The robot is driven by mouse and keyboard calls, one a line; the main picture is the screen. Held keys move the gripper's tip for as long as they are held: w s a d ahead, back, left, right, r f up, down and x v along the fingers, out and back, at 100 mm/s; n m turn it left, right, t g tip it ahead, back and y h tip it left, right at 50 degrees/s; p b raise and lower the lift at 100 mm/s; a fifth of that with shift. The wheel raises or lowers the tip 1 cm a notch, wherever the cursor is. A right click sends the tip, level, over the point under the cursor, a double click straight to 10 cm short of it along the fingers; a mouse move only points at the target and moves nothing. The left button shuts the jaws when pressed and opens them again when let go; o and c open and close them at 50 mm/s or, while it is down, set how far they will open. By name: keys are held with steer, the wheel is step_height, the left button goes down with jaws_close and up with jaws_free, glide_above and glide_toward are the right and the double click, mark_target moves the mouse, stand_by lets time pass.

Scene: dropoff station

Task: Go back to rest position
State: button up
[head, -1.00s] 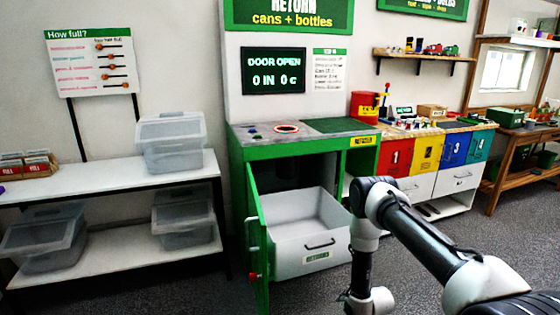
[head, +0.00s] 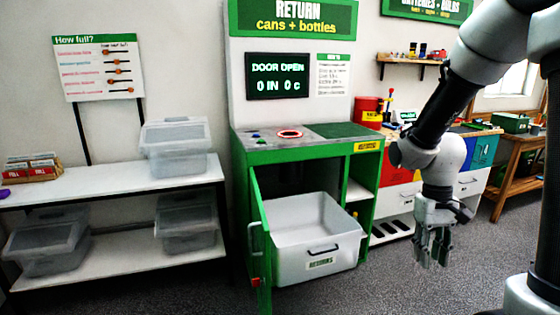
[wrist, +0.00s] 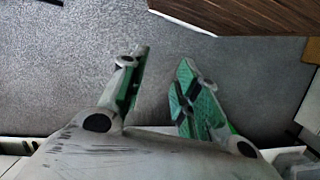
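My gripper (head: 434,245) hangs fingers down at the right of the head view, in front of the coloured drawers and right of the return machine. In the wrist view, its two green-padded fingers (wrist: 162,92) are apart with nothing between them and only grey floor beyond. My arm is bent, with its upper part rising to the top right of the head view.
The green return machine (head: 300,158) has its door (head: 260,240) swung open and a white bin (head: 318,262) pulled out. Its screen (head: 279,77) reads "DOOR OPEN 0 IN 0 c". A white shelf (head: 100,190) with clear tubs stands left. The floor in front is clear.

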steer(key=s+r+t, duration=0.3)
steer(key=s+r, duration=0.2)
steer(key=r, duration=0.3)
steer(key=s+d+r+t, duration=0.1)
steer(key=s+r+t, duration=0.2)
steer(key=s+r, duration=0.3)
step_height(320, 180, up, 3)
steer(key=shift+r+t, duration=0.15)
steer(key=shift+t, duration=0.15)
steer(key=shift+s+d, duration=0.1)
